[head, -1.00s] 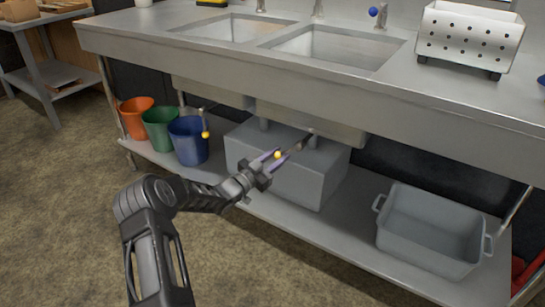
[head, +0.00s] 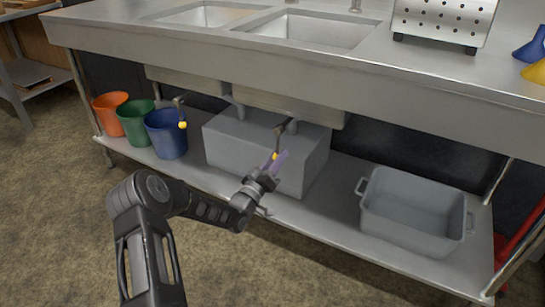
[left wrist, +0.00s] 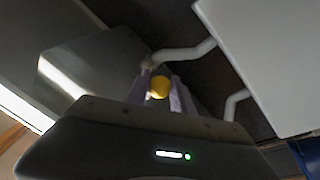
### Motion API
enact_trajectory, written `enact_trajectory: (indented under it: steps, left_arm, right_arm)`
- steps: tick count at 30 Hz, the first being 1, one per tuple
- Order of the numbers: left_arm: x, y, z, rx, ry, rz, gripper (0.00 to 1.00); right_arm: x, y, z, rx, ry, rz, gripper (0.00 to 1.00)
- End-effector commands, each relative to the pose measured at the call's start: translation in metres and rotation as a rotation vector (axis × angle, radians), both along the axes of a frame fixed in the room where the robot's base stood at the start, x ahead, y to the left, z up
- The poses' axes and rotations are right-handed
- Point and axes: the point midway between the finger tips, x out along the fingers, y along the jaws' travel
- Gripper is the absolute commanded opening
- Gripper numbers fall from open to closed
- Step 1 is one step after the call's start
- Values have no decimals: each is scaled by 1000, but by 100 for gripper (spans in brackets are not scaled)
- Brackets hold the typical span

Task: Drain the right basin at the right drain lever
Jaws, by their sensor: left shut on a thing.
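The right basin (head: 318,29) is a steel sink set in the counter; its inside looks empty. Beneath it the right drain lever (head: 281,133) hangs steeply down, with a yellow knob at its lower end. My left gripper (head: 279,158) is shut on this knob, its purple fingertips on either side. In the left wrist view the yellow knob (left wrist: 160,87) sits between the fingers, and pale pipes show behind. The left drain lever (head: 181,112), with its own yellow knob, hangs down under the left basin (head: 210,14). My right gripper is out of view.
A grey box (head: 255,150) stands on the lower shelf behind my gripper. Orange (head: 109,112), green (head: 134,118) and blue (head: 166,135) buckets stand left of it. A grey tub (head: 413,212) is at right. The counter edge (head: 270,85) overhangs the levers.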

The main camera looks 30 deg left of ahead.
Motion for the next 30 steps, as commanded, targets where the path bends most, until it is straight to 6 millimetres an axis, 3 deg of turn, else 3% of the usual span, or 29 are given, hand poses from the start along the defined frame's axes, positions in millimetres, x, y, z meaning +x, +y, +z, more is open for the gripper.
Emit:
enact_trajectory:
  steps: [17, 18, 25, 30]
  left_arm:
    - [0, -6, 0, -47, 1, -2, 0]
    - [0, -6, 0, -47, 0, -3, 31]
    - [0, -5, 0, -45, 0, -1, 50]
    - [0, -5, 0, -44, -1, -1, 50]
  right_arm:
    - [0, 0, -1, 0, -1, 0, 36]
    - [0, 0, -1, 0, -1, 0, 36]
    - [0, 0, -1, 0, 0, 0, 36]
    - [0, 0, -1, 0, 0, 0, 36]
